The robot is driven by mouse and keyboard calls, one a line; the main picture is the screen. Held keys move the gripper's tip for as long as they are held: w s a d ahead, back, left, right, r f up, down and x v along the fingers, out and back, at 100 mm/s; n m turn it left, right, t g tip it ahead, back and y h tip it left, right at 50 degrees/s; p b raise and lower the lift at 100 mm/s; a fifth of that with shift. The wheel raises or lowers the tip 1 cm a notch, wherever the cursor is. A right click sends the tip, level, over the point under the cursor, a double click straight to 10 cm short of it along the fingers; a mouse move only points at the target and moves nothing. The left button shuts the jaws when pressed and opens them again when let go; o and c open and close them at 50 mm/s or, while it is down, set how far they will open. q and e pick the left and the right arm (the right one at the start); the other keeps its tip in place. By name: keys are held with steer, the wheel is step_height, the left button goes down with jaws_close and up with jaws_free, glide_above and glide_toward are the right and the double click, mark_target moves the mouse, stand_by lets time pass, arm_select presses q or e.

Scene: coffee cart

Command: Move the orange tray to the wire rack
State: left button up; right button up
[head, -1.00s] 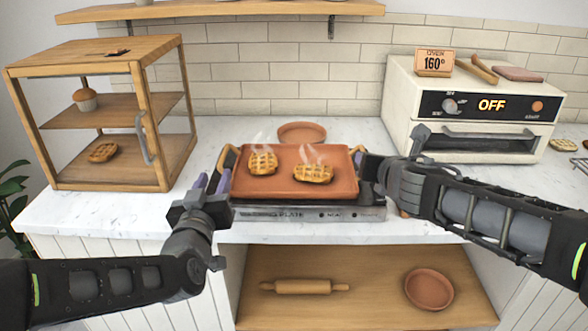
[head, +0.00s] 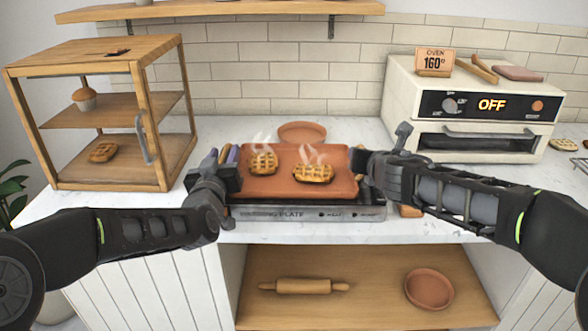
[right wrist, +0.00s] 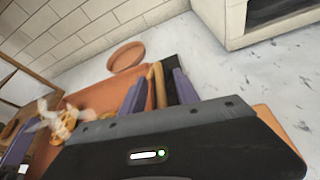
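The orange tray (head: 285,187) sits on the hot plate (head: 300,212) at the counter's middle, carrying two steaming lattice pies (head: 263,162) (head: 314,173). My left gripper (head: 228,158) is at the tray's left end; its purple fingertips show, but its body hides the grip. My right gripper (head: 362,165) is at the tray's right end. In the right wrist view its purple fingers (right wrist: 158,92) stand apart on either side of the tray's wooden handle (right wrist: 157,80). The wire rack (head: 582,164) shows only partly at the far right edge.
A wooden cabinet (head: 150,110) stands left, a white oven (head: 400,90) right. A round terracotta dish (head: 302,132) lies behind the tray. A loose pie (head: 565,145) lies near the rack. The counter in front of the oven is partly clear.

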arm_select(q)
steer(key=shift+c, duration=0.5)
arm_select(e)
steer(key=shift+c, duration=0.4)
arm_select(q)
jaws_close()
arm_select(e)
jaws_close()
arm_select(q)
steer(key=shift+a, duration=0.1)
arm_select(e)
steer(key=shift+d, duration=0.1)
